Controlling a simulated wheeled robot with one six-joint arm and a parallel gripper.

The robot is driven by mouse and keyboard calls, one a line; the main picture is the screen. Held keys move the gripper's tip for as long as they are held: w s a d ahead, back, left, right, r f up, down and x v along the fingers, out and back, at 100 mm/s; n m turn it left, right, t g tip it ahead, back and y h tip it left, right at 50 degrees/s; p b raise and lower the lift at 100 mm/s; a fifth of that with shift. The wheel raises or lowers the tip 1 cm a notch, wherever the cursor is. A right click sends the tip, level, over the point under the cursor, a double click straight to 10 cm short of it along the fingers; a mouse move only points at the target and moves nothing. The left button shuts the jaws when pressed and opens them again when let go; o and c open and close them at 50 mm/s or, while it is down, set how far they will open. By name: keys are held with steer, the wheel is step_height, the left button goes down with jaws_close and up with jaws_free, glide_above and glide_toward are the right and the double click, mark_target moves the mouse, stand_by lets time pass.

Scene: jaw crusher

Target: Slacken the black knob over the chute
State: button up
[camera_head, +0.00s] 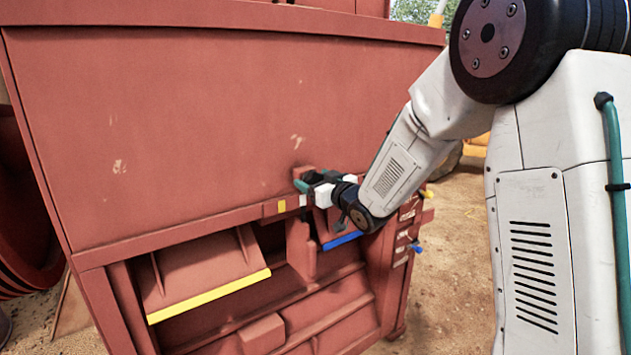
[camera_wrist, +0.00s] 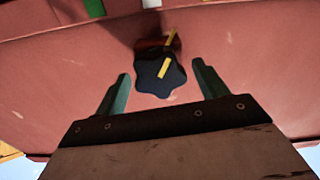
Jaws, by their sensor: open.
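The black knob (camera_wrist: 152,76) shows in the wrist view as a dark lobed star with a yellow stripe on its face. Another yellow mark sits just above it, on the red mount behind. My gripper (camera_wrist: 161,74) is open, with one green finger on each side of the knob and a visible gap on both sides. In the head view my gripper (camera_head: 311,186) is at the red machine's front, above the blue-edged chute (camera_head: 342,240). The knob cannot be made out clearly there, as my gripper and wrist cover that spot.
A yellow-edged chute (camera_head: 210,280) lies to the left, lower on the machine. The large red panel (camera_head: 200,120) rises behind my gripper. A red rail (camera_head: 170,235) with small yellow, white and green marks runs below the panel. Open sandy ground lies to the right.

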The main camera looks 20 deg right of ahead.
steer(key=shift+w, duration=0.1)
steer(key=c, duration=1)
steer(key=shift+n, duration=0.3)
steer(key=n, duration=0.3)
steer(key=shift+a+n, duration=0.15)
steer(key=shift+n, duration=0.15)
steer(key=n, duration=0.4)
steer(key=shift+a+f+n, duration=0.1)
steer(key=shift+f+n, duration=0.05)
steer(key=shift+n, duration=0.15)
steer(key=n, duration=0.4)
steer(key=shift+f, duration=0.15)
steer(key=shift+a+f+n, duration=0.1)
steer(key=shift+n, duration=2)
